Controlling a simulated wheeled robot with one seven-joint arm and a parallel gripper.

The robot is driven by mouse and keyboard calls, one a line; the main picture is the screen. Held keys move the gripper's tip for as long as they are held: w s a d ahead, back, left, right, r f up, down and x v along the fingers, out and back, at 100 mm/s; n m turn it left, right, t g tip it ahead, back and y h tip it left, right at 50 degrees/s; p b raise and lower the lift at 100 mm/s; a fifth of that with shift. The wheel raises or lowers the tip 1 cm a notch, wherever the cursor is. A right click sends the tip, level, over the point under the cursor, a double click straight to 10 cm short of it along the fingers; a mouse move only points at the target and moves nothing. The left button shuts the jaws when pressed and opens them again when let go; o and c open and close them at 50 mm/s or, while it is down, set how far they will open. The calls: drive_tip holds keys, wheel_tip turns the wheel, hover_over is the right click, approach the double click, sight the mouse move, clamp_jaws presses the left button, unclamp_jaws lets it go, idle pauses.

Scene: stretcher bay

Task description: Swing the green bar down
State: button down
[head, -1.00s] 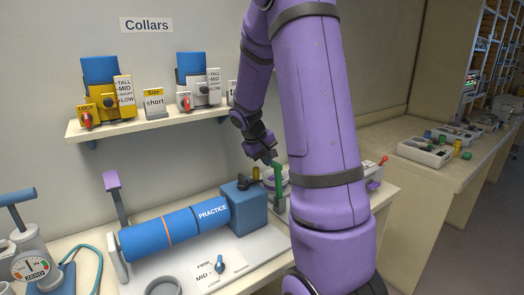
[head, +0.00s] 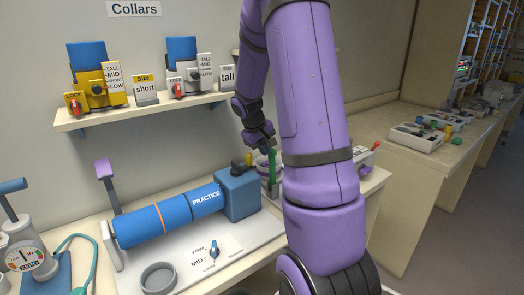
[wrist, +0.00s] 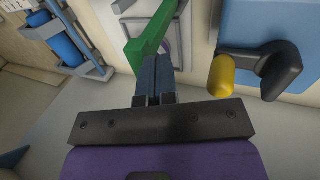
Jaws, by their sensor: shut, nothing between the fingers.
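The green bar (head: 272,169) stands roughly upright behind the blue block, partly hidden by my arm in the head view. In the wrist view the green bar (wrist: 152,38) runs up from the fingertips and has an angled end. My gripper (wrist: 157,60) is shut and empty, its dark fingers together at the near end of the bar. I cannot tell whether they touch it. In the head view my gripper (head: 268,148) is beside the top of the bar.
A blue block (head: 238,194) with a dark lever and yellow knob (wrist: 222,76) stands close beside my gripper. The blue PRACTICE cylinder (head: 165,216) lies left of it. A collar shelf (head: 140,112) hangs above. A red-tipped lever (head: 375,146) is at right.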

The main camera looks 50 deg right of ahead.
drive_tip(key=shift+s+d+r+y, duration=0.1)
drive_tip(key=shift+s+d+y, duration=0.1)
drive_tip(key=shift+d, duration=0.25)
drive_tip(key=shift+s+d+r+y, duration=0.1)
drive_tip(key=shift+d+y, duration=0.1)
drive_tip(key=shift+d, duration=0.2)
drive_tip(key=s+d+f+t+y, duration=0.1)
drive_tip(key=s+d+f+y, duration=0.1)
drive_tip(key=d+f+y, duration=0.2)
drive_tip(key=s+d+f+t+y, duration=0.2)
drive_tip(key=d+f+y, duration=0.3)
drive_tip(key=d+y, duration=0.3)
drive_tip(key=shift+d+f+y, duration=0.2)
drive_tip(key=shift+d+y, duration=0.2)
drive_tip(key=shift+d, duration=1.95)
drive_tip(key=shift+f, duration=0.1)
drive_tip(key=shift+d, duration=0.1)
